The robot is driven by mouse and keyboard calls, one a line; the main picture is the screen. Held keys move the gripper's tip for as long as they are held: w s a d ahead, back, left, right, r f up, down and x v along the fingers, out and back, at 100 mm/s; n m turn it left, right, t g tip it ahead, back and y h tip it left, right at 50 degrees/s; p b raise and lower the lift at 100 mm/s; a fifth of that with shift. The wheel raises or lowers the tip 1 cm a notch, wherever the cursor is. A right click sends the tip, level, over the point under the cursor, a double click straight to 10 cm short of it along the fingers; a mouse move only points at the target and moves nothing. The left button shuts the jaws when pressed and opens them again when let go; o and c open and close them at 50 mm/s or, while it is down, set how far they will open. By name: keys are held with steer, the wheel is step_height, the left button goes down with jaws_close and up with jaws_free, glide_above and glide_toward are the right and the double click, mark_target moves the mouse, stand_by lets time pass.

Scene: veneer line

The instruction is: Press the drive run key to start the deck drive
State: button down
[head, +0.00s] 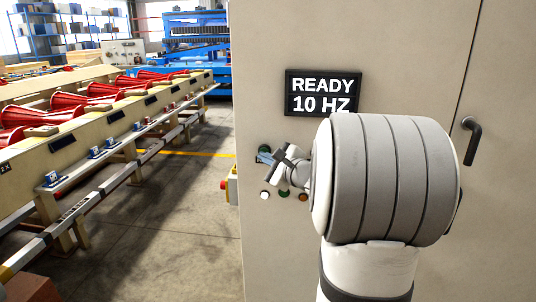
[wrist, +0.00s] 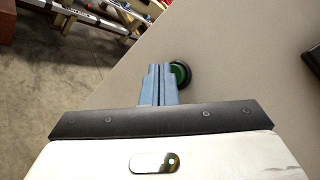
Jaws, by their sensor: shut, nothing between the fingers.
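A beige cabinet (head: 350,40) carries a black display (head: 323,93) reading "READY 10 HZ". Below the display, a dark green round key (head: 264,148) shows at the left of the cabinet face. In the wrist view a green key in a black ring (wrist: 183,72) sits at the right side of my fingertips, partly hidden by them. My gripper (head: 263,157) is shut and empty, its blue-grey fingers at the cabinet face. In the wrist view the closed fingers (wrist: 160,68) overlap the key's left edge; I cannot tell whether they touch it.
A white button (head: 265,194) and other small buttons sit lower on the cabinet, partly behind my arm. A yellow box (head: 231,186) juts from the cabinet's left edge. A door handle (head: 471,140) is at right. The deck with red rollers (head: 70,100) stands left, across open floor.

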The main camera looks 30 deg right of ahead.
steer(key=shift+w+d, duration=0.35)
steer(key=shift+w, duration=0.15)
stand_by(0.7)
steer(key=shift+s+a+b, duration=0.1)
steer(key=shift+s+b, duration=0.05)
steer(key=shift+b, duration=0.25)
steer(key=shift+s+a+b, duration=0.4)
steer(key=shift+s+b, duration=0.05)
steer(key=shift+s, duration=0.1)
steer(key=s+a, duration=0.1)
steer(key=s+a+b, duration=0.1)
steer(key=s+b, duration=0.1)
steer(key=s, duration=0.1)
steer(key=shift+s+a, duration=0.1)
steer(key=shift+a, duration=0.3)
stand_by(0.5)
